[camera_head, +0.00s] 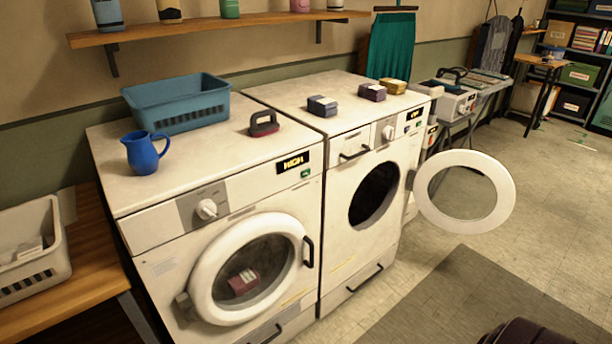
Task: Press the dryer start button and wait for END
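The left white machine (155,235), which looks like the dryer, has a round door (205,275) that appears closed. A dark red folded item (243,282) shows through its glass. Its display (292,163) reads HIGH. A small green button (305,173) sits just below the display, near the panel's right end. A round dial (206,209) is on the left part of the panel. Neither of my grippers shows in this view, and nothing touches the button.
The right machine (345,245) has its round door (490,205) swung open to the right. A blue jug (143,155), blue basket (170,105) and brush-like red item (264,123) stand on the left machine. A dark rounded shape (525,333) is at the bottom edge.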

